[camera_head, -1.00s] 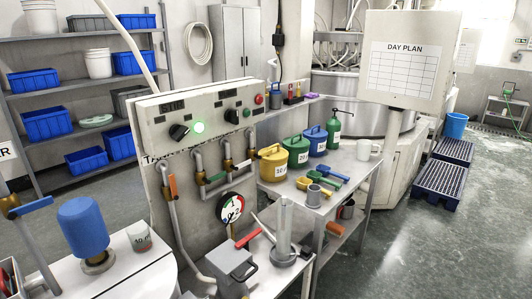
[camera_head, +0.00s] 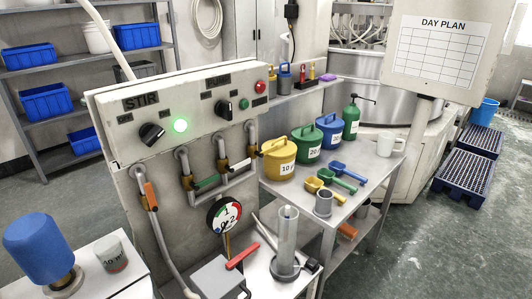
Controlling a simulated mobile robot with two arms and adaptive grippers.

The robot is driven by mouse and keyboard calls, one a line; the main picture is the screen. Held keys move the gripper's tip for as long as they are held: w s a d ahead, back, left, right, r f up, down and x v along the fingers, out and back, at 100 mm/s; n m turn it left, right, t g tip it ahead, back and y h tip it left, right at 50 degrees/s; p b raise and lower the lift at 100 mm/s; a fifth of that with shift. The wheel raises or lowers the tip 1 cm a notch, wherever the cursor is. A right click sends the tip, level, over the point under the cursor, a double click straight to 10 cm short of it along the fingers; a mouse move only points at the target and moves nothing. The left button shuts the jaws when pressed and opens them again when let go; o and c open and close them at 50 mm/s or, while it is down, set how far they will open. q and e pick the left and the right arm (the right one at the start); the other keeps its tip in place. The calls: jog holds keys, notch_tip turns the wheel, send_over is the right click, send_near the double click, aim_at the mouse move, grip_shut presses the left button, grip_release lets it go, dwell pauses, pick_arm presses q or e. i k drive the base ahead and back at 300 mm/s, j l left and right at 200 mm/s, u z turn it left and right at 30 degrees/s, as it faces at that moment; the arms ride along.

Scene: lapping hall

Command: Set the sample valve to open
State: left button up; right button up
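Several valve handles show around the pale control panel (camera_head: 120,120), and no label I can read says which is the sample valve. An orange handle (camera_head: 151,196) lies along the left pipe, near upright. A green handle (camera_head: 207,182) and a white handle (camera_head: 239,167) sit on brass valves on the pipes to its right, both lying near level and sloping slightly. A red handle (camera_head: 243,256) is lower, below the round gauge (camera_head: 223,214), slanting up to the right above a grey box (camera_head: 217,280). Neither of my grippers is in view.
The panel has black knobs, a lit green lamp (camera_head: 180,125) and a red button (camera_head: 260,87). A clear cylinder (camera_head: 287,243) stands near the red handle. A blue-topped bottle (camera_head: 40,245) and a grey cup (camera_head: 110,253) stand at left. Cans and scoops fill the steel table (camera_head: 372,177).

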aim_at(260, 155)
jog(key=l+u, duration=0.85)
jog(key=l, duration=0.2)
